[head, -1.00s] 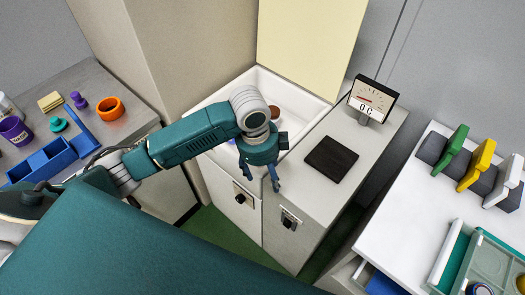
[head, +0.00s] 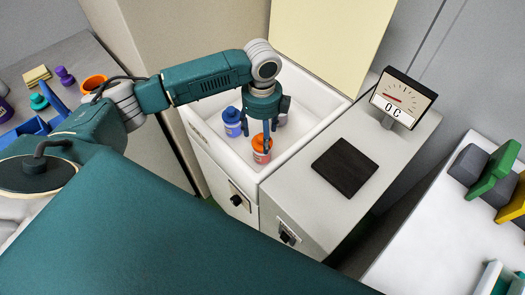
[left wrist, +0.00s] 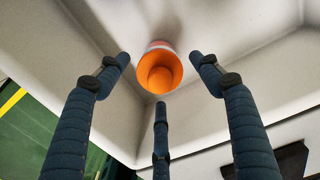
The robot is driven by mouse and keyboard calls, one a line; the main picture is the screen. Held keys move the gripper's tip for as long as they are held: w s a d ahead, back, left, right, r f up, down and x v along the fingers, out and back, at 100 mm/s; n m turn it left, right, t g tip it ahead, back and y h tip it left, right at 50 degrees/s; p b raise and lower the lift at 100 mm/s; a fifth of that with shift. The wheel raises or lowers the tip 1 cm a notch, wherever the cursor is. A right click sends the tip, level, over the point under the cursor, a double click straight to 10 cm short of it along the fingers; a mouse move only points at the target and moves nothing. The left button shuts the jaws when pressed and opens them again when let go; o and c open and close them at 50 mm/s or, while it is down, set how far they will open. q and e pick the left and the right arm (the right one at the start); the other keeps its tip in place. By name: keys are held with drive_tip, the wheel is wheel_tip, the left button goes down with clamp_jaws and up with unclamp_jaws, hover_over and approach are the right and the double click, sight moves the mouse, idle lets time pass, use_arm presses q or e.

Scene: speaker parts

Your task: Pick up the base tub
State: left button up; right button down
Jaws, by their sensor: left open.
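A white-walled basin (head: 215,158) holds small tubs, and I cannot tell which is the base tub. An orange tub (head: 261,155) with a pale label stands near the front corner. A blue tub (head: 232,122) stands to its left. A greyish item (head: 281,120) behind my fingers is mostly hidden. My left gripper (head: 266,132) is open, pointing down, with its fingers just above and around the orange tub in the picture. In the left wrist view the orange tub (left wrist: 160,72) shows its round top between the three spread fingers, with nothing gripped. My right gripper is out of view.
Right of the basin a white cabinet top (head: 300,190) bears a dark square pad (head: 345,167) and a dial gauge (head: 403,98). A raised cream lid (head: 330,35) stands behind the basin. A metal table (head: 60,60) with coloured parts is at left, a white table (head: 440,215) at right.

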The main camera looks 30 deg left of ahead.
sight(262, 145)
use_arm(q)
drive_tip(key=shift+f, duration=0.4)
drive_tip(key=f, duration=0.3)
drive_tip(key=shift+s+d+f+p, duration=0.1)
drive_tip(key=shift+s+f+p, duration=0.15)
drive_tip(key=shift+f+p, duration=0.05)
drive_tip(key=shift+f, duration=0.35)
drive_tip(key=shift+w+f, duration=0.1)
drive_tip(key=shift+f, duration=0.1)
drive_tip(key=c, duration=1.1)
drive_tip(key=shift+c, duration=0.9)
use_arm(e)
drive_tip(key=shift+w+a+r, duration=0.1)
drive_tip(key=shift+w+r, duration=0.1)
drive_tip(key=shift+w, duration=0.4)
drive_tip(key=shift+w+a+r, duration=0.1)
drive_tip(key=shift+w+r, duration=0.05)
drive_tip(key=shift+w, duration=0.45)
